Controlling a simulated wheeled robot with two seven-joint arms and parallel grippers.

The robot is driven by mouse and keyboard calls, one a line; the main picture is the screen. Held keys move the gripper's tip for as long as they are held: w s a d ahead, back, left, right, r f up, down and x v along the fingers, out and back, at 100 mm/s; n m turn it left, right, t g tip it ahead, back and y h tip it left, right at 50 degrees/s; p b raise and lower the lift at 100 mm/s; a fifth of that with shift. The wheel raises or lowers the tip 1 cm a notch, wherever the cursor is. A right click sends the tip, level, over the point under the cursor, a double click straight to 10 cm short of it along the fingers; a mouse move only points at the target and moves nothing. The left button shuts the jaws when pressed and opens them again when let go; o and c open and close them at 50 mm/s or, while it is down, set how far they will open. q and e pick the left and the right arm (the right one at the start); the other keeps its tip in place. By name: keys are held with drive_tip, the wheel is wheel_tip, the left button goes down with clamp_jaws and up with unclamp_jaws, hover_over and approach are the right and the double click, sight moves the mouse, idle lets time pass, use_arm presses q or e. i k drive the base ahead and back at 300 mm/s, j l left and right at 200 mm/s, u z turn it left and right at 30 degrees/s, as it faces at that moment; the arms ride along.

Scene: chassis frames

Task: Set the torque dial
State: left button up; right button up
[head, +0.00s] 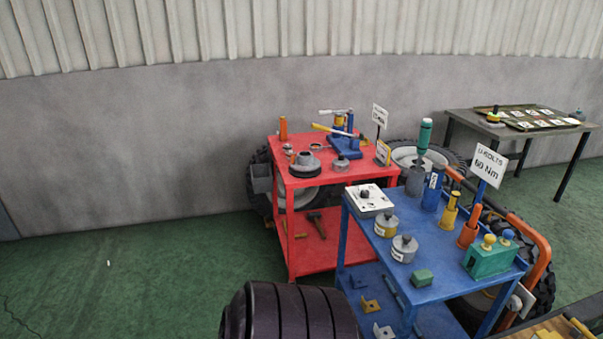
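The knob's setting is too small to read. A white sign (489,166) reading "U-BOLTS 60 Nm" stands on a blue post at the cart's right side. Neither my left nor my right gripper is in view.
A grey table (465,125) is at back right. Green floor at left is clear.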

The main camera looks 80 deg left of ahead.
sight(364, 194)
drive_tip(key=u, duration=2.2)
drive_tip(key=i+j+z, duration=0.1)
drive_tip(key=i+j, duration=0.4)
